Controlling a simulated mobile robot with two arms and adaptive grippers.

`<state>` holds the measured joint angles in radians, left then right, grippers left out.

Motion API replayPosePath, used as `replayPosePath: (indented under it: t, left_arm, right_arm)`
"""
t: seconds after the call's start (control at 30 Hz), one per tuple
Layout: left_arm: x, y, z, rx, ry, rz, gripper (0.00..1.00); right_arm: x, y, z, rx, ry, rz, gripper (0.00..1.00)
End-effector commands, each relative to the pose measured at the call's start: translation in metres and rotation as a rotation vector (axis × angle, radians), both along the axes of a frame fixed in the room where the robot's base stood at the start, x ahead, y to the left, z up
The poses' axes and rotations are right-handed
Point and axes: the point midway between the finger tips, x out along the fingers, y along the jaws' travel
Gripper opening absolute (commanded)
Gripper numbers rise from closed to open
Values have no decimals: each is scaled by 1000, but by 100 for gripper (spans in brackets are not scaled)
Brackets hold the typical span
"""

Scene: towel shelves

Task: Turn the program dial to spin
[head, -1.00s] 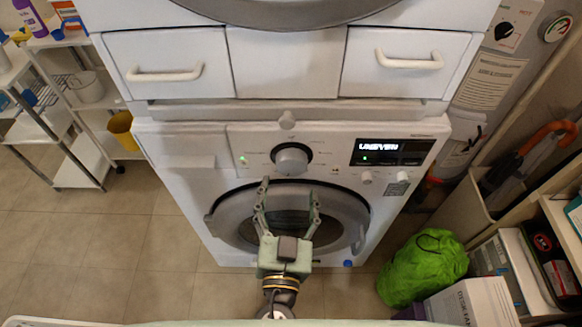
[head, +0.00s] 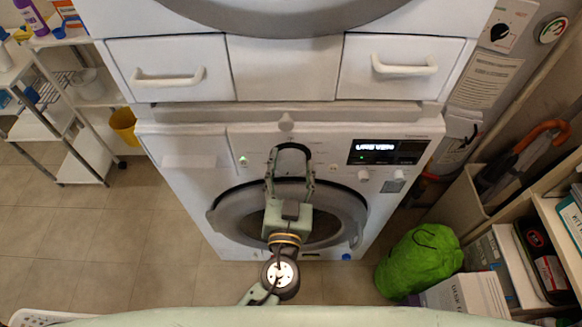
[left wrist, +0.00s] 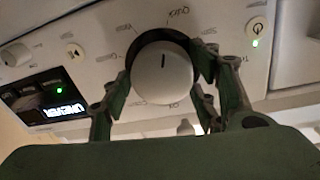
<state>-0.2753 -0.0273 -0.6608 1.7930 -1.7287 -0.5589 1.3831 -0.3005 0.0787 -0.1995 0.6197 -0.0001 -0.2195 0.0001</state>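The program dial (left wrist: 164,76) is a round pale knob with a dark ring and a short dark mark, on the lower washer's panel (head: 210,150). Printed labels circle it but are too blurred to read surely. The left wrist view shows the panel upside down. In the head view the dial is mostly hidden by my left gripper (head: 290,163). That gripper is open, with its fingers (left wrist: 163,85) on either side of the dial, very close to its rim; I cannot tell whether they touch it. My right gripper is not in view.
The lit display (head: 385,150) seems to read "UNEVEN". Small knobs (head: 364,175) sit below it. A drawer unit (head: 285,68) is above the panel. A green bag (head: 420,262) and box (head: 465,295) stand at right, a white rack (head: 75,130) at left. Floor (head: 120,215) is clear at left.

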Motion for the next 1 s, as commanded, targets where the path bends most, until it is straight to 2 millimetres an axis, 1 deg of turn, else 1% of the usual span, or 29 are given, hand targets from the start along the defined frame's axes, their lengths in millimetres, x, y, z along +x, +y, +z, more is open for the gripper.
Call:
replayPosePath:
  t: [0.03, 0.13, 0.3, 0.73, 1.0]
  left_arm:
    - [0, 0, 0, 0, 0, 0, 48]
    - [0, 0, 0, 0, 0, -1, 39]
    - [0, -1, 0, 0, 0, -2, 25]
    - [0, -1, 1, 8, -1, -3, 25]
    - [0, -2, 1, 30, -2, -4, 25]
  right_arm:
    - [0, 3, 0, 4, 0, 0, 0]
    - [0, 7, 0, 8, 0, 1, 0]
    - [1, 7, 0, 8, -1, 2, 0]
    - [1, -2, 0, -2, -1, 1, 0]
    - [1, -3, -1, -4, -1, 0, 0]
